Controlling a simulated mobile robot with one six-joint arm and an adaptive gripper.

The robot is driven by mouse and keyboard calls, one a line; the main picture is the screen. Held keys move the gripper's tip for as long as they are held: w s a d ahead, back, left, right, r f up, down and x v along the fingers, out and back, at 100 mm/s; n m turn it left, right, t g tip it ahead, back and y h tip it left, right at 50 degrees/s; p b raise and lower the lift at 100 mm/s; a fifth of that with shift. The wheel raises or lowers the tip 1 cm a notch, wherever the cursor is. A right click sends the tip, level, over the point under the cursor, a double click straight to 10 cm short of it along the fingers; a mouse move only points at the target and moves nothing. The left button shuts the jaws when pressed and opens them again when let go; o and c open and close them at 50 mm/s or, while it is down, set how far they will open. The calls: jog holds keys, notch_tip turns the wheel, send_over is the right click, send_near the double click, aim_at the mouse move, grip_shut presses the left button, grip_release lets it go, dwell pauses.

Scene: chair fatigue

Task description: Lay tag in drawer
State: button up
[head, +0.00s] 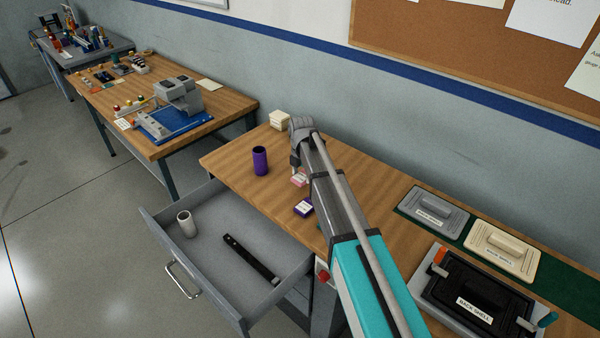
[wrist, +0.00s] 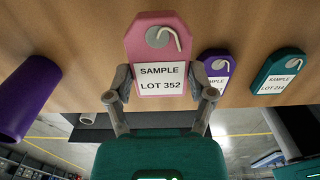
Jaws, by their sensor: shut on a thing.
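The pink tag (wrist: 155,45), labelled SAMPLE LOT 352, is between the two fingers of my gripper (wrist: 162,97) in the wrist view. My gripper is shut on its lower sides. In the head view the pink tag (head: 299,180) shows small below my gripper (head: 296,168), over the workbench; I cannot tell whether it touches the top. A purple tag (head: 304,207) lies close by on the bench; a teal tag (wrist: 277,75) shows beyond it in the wrist view. The grey drawer (head: 213,240) is pulled open below the bench's front edge, left of my arm.
The drawer holds a pale cylinder (head: 184,224) at its left and a long black bar (head: 250,258) at its right, with bare floor between them. A purple cylinder (head: 260,161) stands on the bench left of my gripper. A cream block (head: 280,120) is behind.

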jog(key=s+d+r+p, duration=0.2)
jog(key=s+r+p, duration=0.5)
jog(key=s, duration=0.5)
jog(key=shift+s+d+r, duration=0.2)
jog(key=shift+s+r, duration=0.05)
jog(key=shift+r, duration=0.45)
jog(key=shift+f, duration=0.1)
jog(key=shift+f+b, duration=0.75)
jog(key=shift+f, duration=0.15)
jog(key=shift+s, duration=0.1)
